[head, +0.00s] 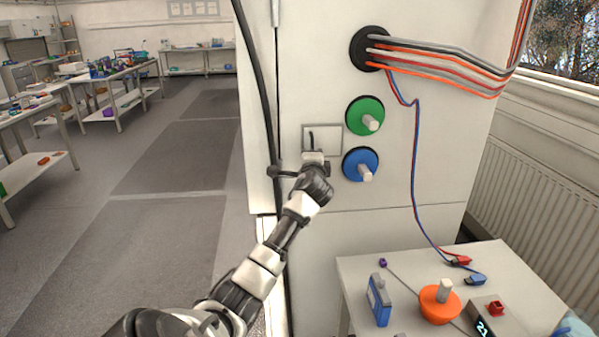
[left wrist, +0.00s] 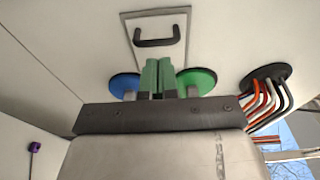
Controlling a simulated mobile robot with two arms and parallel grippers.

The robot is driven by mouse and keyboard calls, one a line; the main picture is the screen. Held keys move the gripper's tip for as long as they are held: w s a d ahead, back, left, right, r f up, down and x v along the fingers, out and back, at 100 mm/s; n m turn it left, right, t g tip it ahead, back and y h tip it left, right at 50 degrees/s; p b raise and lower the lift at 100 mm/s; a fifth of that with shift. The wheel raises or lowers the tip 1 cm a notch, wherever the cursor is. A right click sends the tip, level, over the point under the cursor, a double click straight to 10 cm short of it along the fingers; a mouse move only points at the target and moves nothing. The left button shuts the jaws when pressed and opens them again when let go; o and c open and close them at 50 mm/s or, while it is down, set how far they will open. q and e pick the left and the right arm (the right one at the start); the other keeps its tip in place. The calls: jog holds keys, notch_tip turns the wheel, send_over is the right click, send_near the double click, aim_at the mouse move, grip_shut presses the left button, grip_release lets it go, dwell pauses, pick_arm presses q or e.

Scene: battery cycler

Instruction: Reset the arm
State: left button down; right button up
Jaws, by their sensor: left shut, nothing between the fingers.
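My left arm reaches up from the bottom of the head view to the front of the white cabinet (head: 400,232). My left gripper (head: 314,160) is shut and empty, close in front of the small square panel (head: 334,138) with a dark handle. In the left wrist view the green fingers of my left gripper (left wrist: 157,76) are pressed together, just below the dark handle (left wrist: 161,41) in the picture. Whether they touch the panel I cannot tell. My right gripper is not in view.
A green knob (head: 361,116) and a blue knob (head: 359,164) sit beside the panel. Cables run from a black port (head: 366,48). A small table (head: 349,264) holds a blue pack (head: 379,299), an orange knob (head: 436,306) and red and blue clips. The floor at left is open.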

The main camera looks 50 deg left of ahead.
pick_arm(q)
jog(key=s+d+b, duration=0.1)
jog(key=s+d, duration=0.2)
jog(key=s, duration=0.3)
jog(key=shift+s+b, duration=0.3)
jog(key=shift+b, duration=0.1)
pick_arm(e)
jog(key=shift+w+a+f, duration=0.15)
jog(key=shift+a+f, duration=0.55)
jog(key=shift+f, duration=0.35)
pick_arm(q)
jog(key=shift+d, duration=0.1)
